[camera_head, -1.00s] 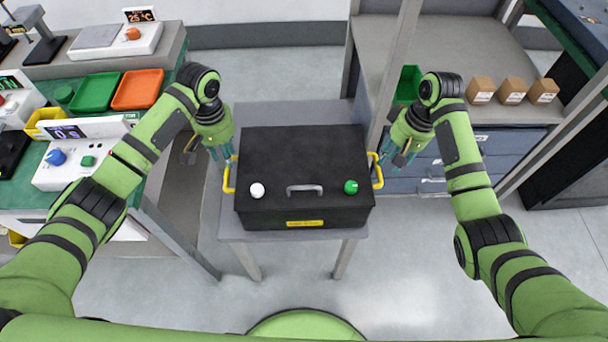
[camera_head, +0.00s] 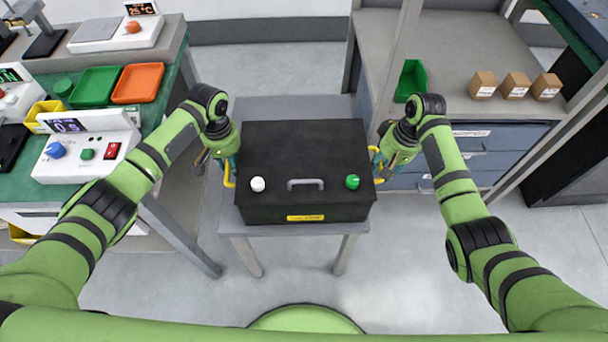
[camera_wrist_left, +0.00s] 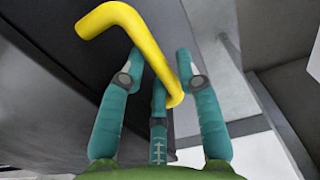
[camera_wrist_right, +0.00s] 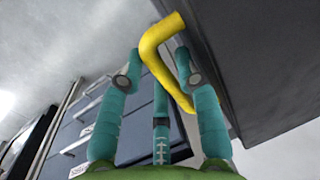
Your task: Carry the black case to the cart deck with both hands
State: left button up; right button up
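The black case (camera_head: 305,160) sits flat on a small grey table (camera_head: 290,107). It has a white knob, a green knob, a grey top handle and a yellow handle on each side. My left gripper (camera_head: 229,170) is at the left yellow handle (camera_wrist_left: 150,50); its fingers straddle the bar, open. My right gripper (camera_head: 382,167) is at the right yellow handle (camera_wrist_right: 153,58), its fingers also open on both sides of the bar. Whether any finger touches a bar is unclear. I cannot pick out a cart deck for certain.
A bench with a green tray (camera_head: 95,89), an orange tray (camera_head: 138,83) and instruments stands at left. A grey workbench with drawers (camera_head: 490,138), a green bin (camera_head: 411,80) and small brown boxes (camera_head: 515,86) is at right. Open floor (camera_head: 300,275) lies in front.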

pick_arm(q)
jog(key=shift+f, duration=0.4)
pick_arm(e)
jog(key=shift+a+f, duration=0.1)
jog(key=shift+f, duration=0.3)
pick_arm(q)
grip_shut()
pick_arm(e)
grip_shut()
pick_arm(q)
jog(key=shift+r, duration=0.15)
pick_arm(e)
jog(key=shift+r, duration=0.15)
